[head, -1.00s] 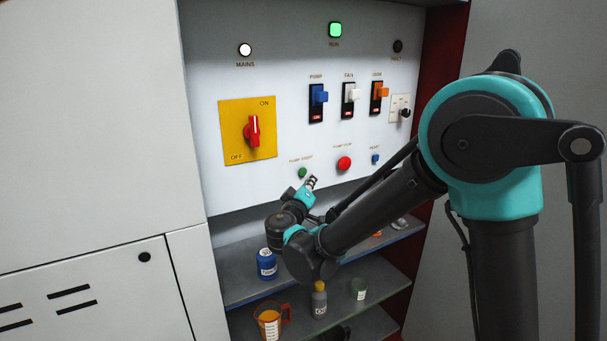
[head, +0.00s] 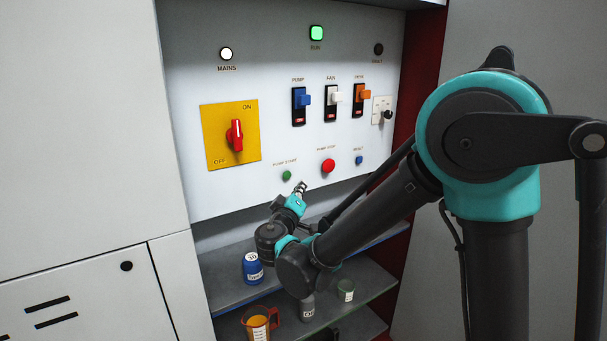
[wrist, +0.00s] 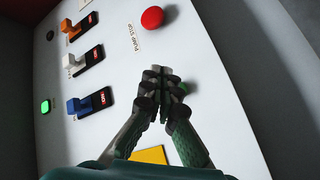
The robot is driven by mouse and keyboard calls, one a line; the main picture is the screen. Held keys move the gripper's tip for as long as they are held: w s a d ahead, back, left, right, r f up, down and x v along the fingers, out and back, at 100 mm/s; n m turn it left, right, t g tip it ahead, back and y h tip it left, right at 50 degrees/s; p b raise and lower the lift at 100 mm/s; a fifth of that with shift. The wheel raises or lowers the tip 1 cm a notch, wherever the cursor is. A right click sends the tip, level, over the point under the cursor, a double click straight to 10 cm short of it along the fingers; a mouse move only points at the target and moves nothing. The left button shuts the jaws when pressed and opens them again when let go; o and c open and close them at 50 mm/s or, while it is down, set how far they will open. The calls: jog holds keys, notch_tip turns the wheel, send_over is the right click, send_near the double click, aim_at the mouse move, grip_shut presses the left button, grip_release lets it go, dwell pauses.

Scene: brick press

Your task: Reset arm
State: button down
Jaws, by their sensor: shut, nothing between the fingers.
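My gripper (head: 300,187) is just below and to the right of the green PUMP START button (head: 286,175) in the head view. In the wrist view my gripper (wrist: 162,76) has its fingers together, with nothing between them. The green button (wrist: 182,88) is partly hidden behind the fingers there. I cannot tell whether the fingertips touch the panel; they look apart from the button. My arm is bent and reaches from the right toward the panel (head: 220,90).
The panel holds a red PUMP STOP button (head: 328,166), a blue RESET button (head: 359,160), a yellow-backed red rotary switch (head: 235,135) and three rockers. The green RUN lamp (head: 316,33) is lit.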

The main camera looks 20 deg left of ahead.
jog(key=w+d+f+m+g+h, duration=0.1)
jog(key=d+f+m+g+h, duration=0.2)
jog(key=d, duration=0.8)
jog(key=w+d+f+m+g+h, duration=0.1)
jog(key=d+f+g, duration=0.3)
jog(key=d, duration=0.7)
jog(key=w+d+f+m+g+h, duration=0.15)
jog(key=d+f, duration=0.35)
jog(key=d, duration=0.5)
jog(key=s+d+f+m+g, duration=0.35)
jog(key=s+d+f, duration=0.35)
jog(key=s+d, duration=0.4)
jog(key=s+d+f+m+g+y, duration=0.1)
jog(key=s+f+y, duration=0.3)
jog(key=s, duration=0.5)
jog(key=shift+d+f+m+g, duration=0.2)
jog(key=shift+m+g, duration=0.1)
jog(key=shift+g, duration=0.5)
